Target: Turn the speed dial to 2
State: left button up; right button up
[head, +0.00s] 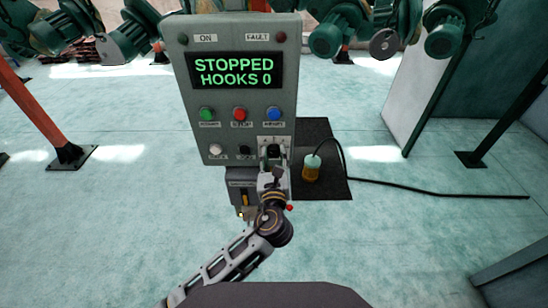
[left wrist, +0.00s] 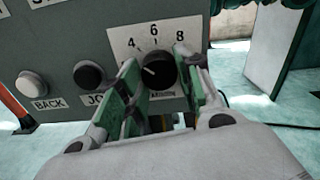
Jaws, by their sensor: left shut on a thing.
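The speed dial (left wrist: 158,72) is a black knob with a white pointer line, set on a pale scale plate (left wrist: 125,38) on the grey control panel. The numbers 4, 6 and 8 show on the plate; no 2 is visible, and a finger covers part of the left side. The white line lies left of the knob's centre, pointing left. My left gripper (left wrist: 164,76) has its green-padded fingers on both sides of the dial and is shut on it. In the head view my left gripper (head: 273,166) is at the panel's lower right, partly hiding the dial. My right gripper is not in view.
The panel screen (head: 235,71) reads STOPPED, HOOKS 0. Green (head: 207,114), red (head: 239,114) and blue (head: 273,114) buttons sit above the dial. A white button (left wrist: 31,84) and black button (left wrist: 89,75) are left of it.

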pick_arm(q)
jog(key=n, duration=0.4)
jog(key=shift+b, duration=0.4)
jog(key=shift+r+n, duration=0.1)
jog(key=shift+n, duration=0.9)
jog(key=o, duration=1)
jog(key=shift+o, duration=0.2)
jog(key=shift+s, duration=0.1)
jog(key=s, duration=1.1)
jog(key=shift+s, duration=0.4)
